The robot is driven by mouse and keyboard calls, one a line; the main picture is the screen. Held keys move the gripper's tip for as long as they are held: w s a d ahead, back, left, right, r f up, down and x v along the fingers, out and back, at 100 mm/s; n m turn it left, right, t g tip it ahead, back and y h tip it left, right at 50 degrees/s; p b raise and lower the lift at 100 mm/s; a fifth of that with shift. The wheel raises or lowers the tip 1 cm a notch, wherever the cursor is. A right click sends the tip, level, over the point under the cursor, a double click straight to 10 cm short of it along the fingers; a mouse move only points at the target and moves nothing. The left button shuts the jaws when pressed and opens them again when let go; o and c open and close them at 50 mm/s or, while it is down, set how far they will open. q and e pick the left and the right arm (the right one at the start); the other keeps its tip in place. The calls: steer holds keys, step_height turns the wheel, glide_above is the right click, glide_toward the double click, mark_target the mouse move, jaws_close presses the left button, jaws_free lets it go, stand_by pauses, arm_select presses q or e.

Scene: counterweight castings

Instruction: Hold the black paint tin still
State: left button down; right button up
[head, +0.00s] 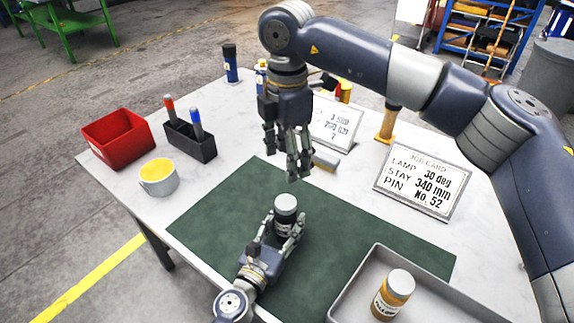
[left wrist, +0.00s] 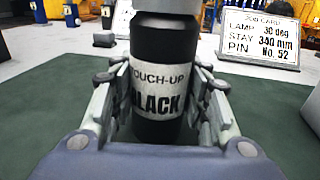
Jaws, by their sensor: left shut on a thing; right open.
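The black paint tin (head: 285,222) stands upright on the green mat (head: 221,209), with a grey lid and a white label. In the left wrist view the tin (left wrist: 160,60) fills the middle, its label reading "TOUCH-UP BLACK" with the first letter covered. My left gripper (head: 278,235) is shut on the tin, with one finger on each side of it. The tin's base is partly hidden by the gripper. My right gripper (head: 299,170) is open and empty, pointing down above and behind the tin, apart from it.
A grey tray (head: 349,287) at the front right holds an orange tin (head: 393,295). A job card (head: 423,184) stands at the right. A red bin (head: 117,138), a dark marker holder (head: 190,144) and a yellow-filled cup (head: 158,177) stand at the left. The mat's left part is clear.

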arm_select(q)
steer(key=c, duration=0.8)
jaws_free()
steer(key=shift+s, duration=0.1)
steer(key=v, duration=1.1)
steer(key=shift+s+a, duration=0.25)
steer(key=shift+s, duration=0.1)
